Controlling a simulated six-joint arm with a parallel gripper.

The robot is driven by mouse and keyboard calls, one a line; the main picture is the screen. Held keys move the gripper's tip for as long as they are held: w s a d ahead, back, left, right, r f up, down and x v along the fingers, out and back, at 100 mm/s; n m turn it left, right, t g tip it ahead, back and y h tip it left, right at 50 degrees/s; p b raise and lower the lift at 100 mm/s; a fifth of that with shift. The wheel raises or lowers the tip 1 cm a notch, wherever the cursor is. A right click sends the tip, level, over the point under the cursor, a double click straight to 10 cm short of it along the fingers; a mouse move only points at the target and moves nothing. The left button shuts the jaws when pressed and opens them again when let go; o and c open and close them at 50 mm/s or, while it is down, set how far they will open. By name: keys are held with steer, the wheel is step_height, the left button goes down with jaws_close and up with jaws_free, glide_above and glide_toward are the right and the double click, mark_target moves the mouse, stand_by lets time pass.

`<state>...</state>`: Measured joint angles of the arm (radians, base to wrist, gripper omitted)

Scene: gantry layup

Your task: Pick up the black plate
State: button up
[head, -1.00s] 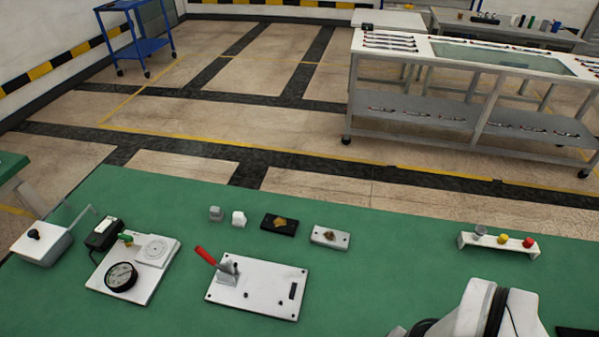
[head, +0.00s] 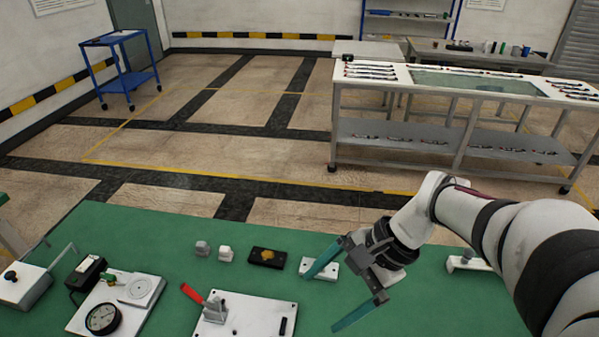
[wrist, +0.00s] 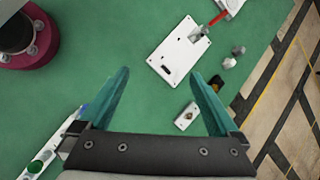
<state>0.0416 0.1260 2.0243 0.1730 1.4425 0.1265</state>
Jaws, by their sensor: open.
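The black plate (head: 267,257) lies flat on the green table, with a yellowish-brown piece on its top. It also shows in the wrist view (wrist: 217,86), partly covered by my right-hand finger. My gripper (head: 345,288) is open and empty, with two teal fingers spread wide. In the head view it is above the table, right of the black plate and over a white plate (head: 332,268), which it partly hides.
Two small grey-white blocks (head: 225,254) stand left of the black plate. A white board (head: 250,318) with a red-handled clamp (head: 192,293) lies in front. A gauge panel (head: 100,313) is at the left. A white bracket (head: 468,262) is partly hidden behind my arm.

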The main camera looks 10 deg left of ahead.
steer(key=w+a+f+m+y, duration=0.2)
steer(key=w+f, duration=0.2)
steer(key=w, duration=0.3)
steer(key=w+a+f+m+y, duration=0.2)
steer(key=w+f, duration=0.1)
steer(key=w, duration=0.3)
steer(key=m+t+y, duration=0.2)
steer(key=m+y, duration=0.1)
steer(key=m, duration=0.2)
glide_toward(252, 253)
steer(key=x, duration=0.8)
steer(key=shift+a, duration=0.1)
jaws_close()
